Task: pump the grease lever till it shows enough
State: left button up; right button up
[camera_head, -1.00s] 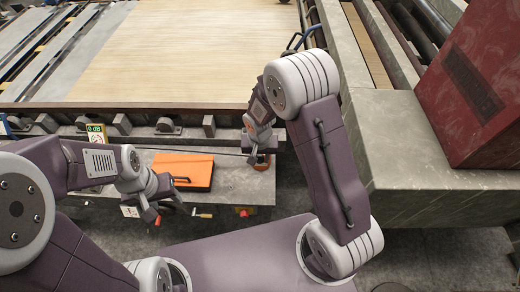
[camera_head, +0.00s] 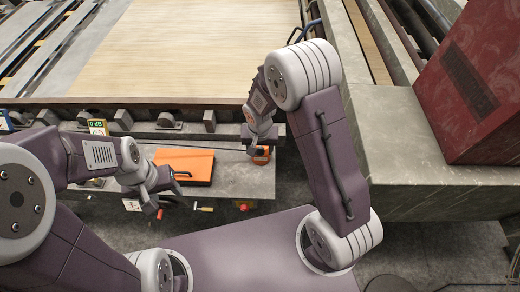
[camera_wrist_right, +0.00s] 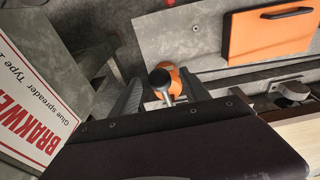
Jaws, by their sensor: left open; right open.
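A small orange device (camera_wrist_right: 176,82) with a short grey lever with a rounded end (camera_wrist_right: 161,79) sits at the edge of the grey bench; it looks like the grease pump. In the head view its orange body (camera_head: 261,156) shows just below my right gripper (camera_head: 262,141). In the right wrist view my right gripper (camera_wrist_right: 160,92) is open, with the lever's end between its spread fingers; I cannot tell if they touch it. My left gripper (camera_head: 160,191) is open and empty near the bench's front edge. No grease gauge can be read.
An orange case (camera_head: 184,166) with a black handle lies on the grey bench (camera_head: 243,182). A small meter with a green display (camera_head: 97,127) stands at the left. A glue spreader sign (camera_wrist_right: 30,118) is close in the right wrist view. A red cabinet (camera_head: 470,85) stands at the right.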

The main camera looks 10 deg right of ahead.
jog(key=r+p, duration=0.1)
jog(key=r, duration=0.1)
jog(key=r+p, duration=0.2)
jog(key=r, duration=0.1)
jog(key=shift+s+a+r, duration=0.15)
jog(key=shift+s+r, duration=0.15)
jog(key=shift+s, duration=0.05)
pick_arm(q)
notch_tip(320, 180, up, 4)
jog(key=shift+r, duration=0.1)
pick_arm(e)
jog(key=shift+f, duration=0.1)
jog(key=w+d+b, duration=0.1)
jog(key=b, duration=0.2)
jog(key=shift+w+d+m+t, duration=0.35)
jog(key=shift+d+m+t, duration=0.05)
pick_arm(q)
notch_tip(320, 180, down, 8)
jog(key=b, duration=0.5)
jog(key=shift+f, duration=0.25)
pick_arm(e)
jog(key=s+d+n+g, duration=0.1)
jog(key=s+d+n, duration=0.2)
jog(key=s, duration=1.1)
jog(key=shift+s+d+n+y, duration=0.15)
jog(key=shift+d+n+y, duration=0.2)
jog(key=shift+d, duration=0.3)
